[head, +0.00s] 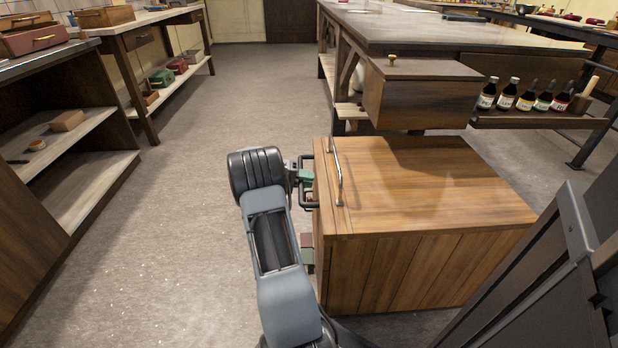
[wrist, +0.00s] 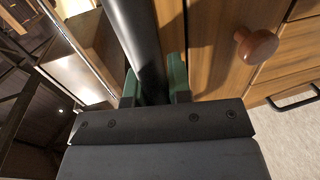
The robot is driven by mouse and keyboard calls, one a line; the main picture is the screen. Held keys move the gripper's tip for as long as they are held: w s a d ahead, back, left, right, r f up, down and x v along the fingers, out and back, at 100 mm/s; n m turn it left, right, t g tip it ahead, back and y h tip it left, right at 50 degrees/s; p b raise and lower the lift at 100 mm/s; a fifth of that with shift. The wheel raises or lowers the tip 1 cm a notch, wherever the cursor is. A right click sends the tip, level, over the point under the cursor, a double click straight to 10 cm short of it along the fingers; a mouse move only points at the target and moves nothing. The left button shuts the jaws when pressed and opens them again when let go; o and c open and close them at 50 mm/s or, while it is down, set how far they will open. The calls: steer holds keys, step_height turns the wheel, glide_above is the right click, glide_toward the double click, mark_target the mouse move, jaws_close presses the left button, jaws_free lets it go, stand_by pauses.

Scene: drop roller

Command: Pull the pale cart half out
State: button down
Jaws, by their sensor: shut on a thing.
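The wooden cart (head: 440,185), light brown with a plank side, stands on the floor to the right of my arm. A metal rail (head: 337,175) runs along its left top edge, and a dark bar handle (head: 308,182) juts from its left face. My gripper (head: 305,178) is at that handle. In the wrist view, the green-padded fingers of my gripper (wrist: 155,82) are shut on a thick dark bar (wrist: 140,50), with wooden panels behind. The cart's far edge lies close to the bench; the exact overlap is hard to tell.
A bench (head: 450,30) with a hanging wooden drawer box (head: 420,92) stands behind the cart. Several dark bottles (head: 525,97) stand on a low shelf at right. Shelving (head: 60,150) lines the left. The floor aisle (head: 190,180) between is clear.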

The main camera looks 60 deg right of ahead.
steer(key=shift+v, duration=1.4)
steer(key=shift+w+f, duration=0.2)
steer(key=c, duration=1.1)
jaws_free()
steer(key=shift+o, duration=0.2)
steer(key=p+v, duration=0.4)
steer(key=v, duration=0.9)
steer(key=shift+w+a, duration=0.3)
steer(key=s+a+r+n+t+y+p, duration=0.2)
steer(key=a+r+n+t+p, duration=0.15)
steer(key=a+r+p, duration=0.6)
steer(key=s+a+r+n+t+y+p, duration=0.15)
steer(key=a+r+t+p, duration=0.35)
steer(key=r, duration=0.7)
steer(key=s+a+r+n+t+y+p, duration=0.1)
steer(key=s+a+r+n+t+p, duration=0.2)
steer(key=a+r+p, duration=0.7)
steer(key=s+a+r+n+t+y+p, duration=0.3)
steer(key=s+a+r+t+y+p, duration=0.1)
steer(key=s+a+r+p, duration=0.4)
steer(key=shift+s+a+r+t+p, duration=0.4)
steer(key=shift+a+r+t, duration=0.15)
steer(key=shift+a+r, duration=0.5)
